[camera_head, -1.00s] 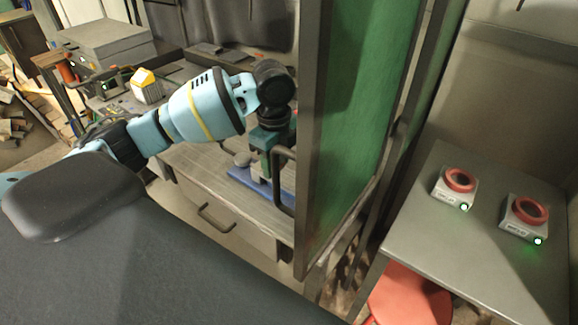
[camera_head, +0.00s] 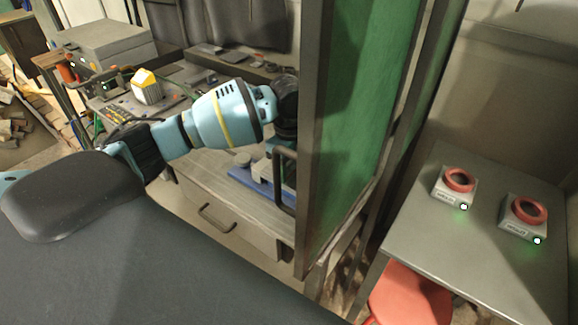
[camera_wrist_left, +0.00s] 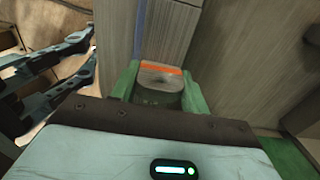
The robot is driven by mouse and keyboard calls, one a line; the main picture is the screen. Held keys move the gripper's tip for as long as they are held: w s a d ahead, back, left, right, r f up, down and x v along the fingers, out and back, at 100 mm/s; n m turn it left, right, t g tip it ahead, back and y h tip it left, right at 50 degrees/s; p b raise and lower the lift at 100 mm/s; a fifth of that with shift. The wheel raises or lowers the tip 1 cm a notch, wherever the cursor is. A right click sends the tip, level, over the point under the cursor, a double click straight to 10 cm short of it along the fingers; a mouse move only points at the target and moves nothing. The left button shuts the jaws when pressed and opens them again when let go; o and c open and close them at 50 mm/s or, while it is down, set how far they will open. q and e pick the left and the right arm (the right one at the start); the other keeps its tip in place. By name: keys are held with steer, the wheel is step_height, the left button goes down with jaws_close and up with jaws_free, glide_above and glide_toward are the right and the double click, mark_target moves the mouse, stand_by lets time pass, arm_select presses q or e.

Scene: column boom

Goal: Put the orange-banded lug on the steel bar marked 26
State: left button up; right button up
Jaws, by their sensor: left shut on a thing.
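In the head view this gripper (camera_head: 274,162) is low over a blue tray (camera_head: 256,184) on the bench, partly hidden by the frame and handle of the green panel. I cannot make out a bar marked 26 or any such number. My right gripper does not show.
The green panel (camera_head: 360,110) with its dark frame stands close right of my left gripper. A round grey piece (camera_head: 243,160) stands on the tray. At right, a grey table (camera_head: 455,255) carries two boxes with red rings (camera_head: 458,181), above a red stool (camera_head: 408,298).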

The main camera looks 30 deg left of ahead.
arm_select(q)
steer(key=shift+f, duration=0.1)
steer(key=o, duration=1.3)
steer(key=shift+c, duration=0.2)
step_height(320, 180, up, 12)
steer(key=shift+r, duration=0.15)
